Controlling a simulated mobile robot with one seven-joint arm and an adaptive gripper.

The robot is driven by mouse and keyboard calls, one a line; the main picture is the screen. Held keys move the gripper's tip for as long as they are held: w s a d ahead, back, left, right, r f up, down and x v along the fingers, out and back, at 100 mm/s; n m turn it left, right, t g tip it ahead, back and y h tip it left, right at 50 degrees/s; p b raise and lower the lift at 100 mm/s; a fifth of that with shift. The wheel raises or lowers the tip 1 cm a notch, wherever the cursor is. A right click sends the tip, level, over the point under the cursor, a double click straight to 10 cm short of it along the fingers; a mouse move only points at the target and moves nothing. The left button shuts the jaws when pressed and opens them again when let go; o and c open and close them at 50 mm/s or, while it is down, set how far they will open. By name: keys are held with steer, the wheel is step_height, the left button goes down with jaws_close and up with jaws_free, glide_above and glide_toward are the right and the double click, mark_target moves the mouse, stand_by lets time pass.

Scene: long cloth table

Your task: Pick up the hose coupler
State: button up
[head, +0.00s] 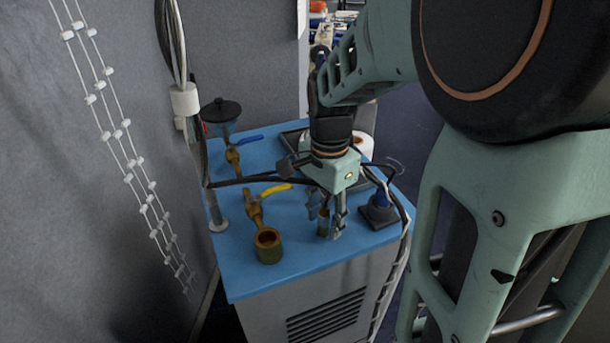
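My gripper (329,228) points down over the right half of a blue-topped cabinet (300,255). A small brass-coloured piece (322,222), which may be the hose coupler, shows upright between or just behind the fingers. At this size I cannot tell whether the fingers touch it or whether it is lifted off the top. A larger brass cylinder (267,246) with an open top stands to the left of my gripper. I cannot tell for sure which of the two is the coupler.
A brass valve with a yellow lever (272,191) and another with a blue lever (248,141) stand to the left. A dark block with a blue top (380,208) is close on the right. A white roll (363,145) is behind. Black cables cross near my gripper.

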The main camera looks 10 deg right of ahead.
jaws_close()
steer(key=shift+r, duration=0.15)
